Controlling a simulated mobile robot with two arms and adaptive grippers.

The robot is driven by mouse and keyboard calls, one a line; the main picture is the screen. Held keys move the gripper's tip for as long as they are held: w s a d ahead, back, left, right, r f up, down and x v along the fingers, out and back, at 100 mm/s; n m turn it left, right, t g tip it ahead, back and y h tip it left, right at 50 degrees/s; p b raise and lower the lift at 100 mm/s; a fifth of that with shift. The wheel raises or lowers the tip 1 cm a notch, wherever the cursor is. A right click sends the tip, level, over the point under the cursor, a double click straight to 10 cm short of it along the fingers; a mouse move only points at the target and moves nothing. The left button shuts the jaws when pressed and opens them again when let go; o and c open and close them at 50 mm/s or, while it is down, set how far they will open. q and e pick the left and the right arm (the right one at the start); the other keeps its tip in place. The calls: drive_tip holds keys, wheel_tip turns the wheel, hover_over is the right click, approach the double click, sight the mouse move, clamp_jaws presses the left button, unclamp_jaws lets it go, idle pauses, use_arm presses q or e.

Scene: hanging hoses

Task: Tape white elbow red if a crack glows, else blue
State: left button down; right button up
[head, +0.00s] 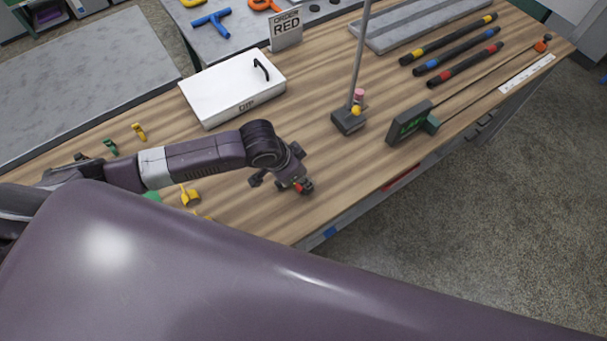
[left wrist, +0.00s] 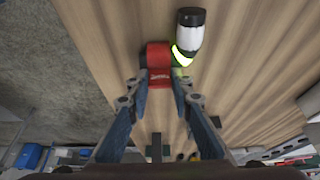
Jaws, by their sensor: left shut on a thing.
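In the left wrist view, a white piece with a black end (left wrist: 190,38), seemingly the white elbow, lies at the top. A bright yellow-green glow (left wrist: 182,56) shows at its lower edge. A red tape roll or wrap (left wrist: 158,54) is right beside it; I cannot tell whether they touch. My left gripper (left wrist: 159,76) is shut on the red tape, with a lettered red part between its fingertips. In the head view, my left gripper (head: 299,185) is low over the wooden table, with small red and green bits at its tips. The right gripper is not in view.
On the table (head: 240,205) stand a white lidded box (head: 230,92), a pole stand (head: 348,120), a green-screened device (head: 410,122) and several banded dark hoses (head: 455,55). Yellow pieces (head: 189,196) lie near my left arm.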

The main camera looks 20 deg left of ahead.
use_arm(q)
drive_tip(key=shift+s+f, duration=0.1)
drive_tip(key=shift+f, duration=0.1)
drive_tip(key=c, duration=1.6)
unclamp_jaws()
drive_tip(key=v, duration=1.2)
drive_tip(key=shift+d, duration=0.1)
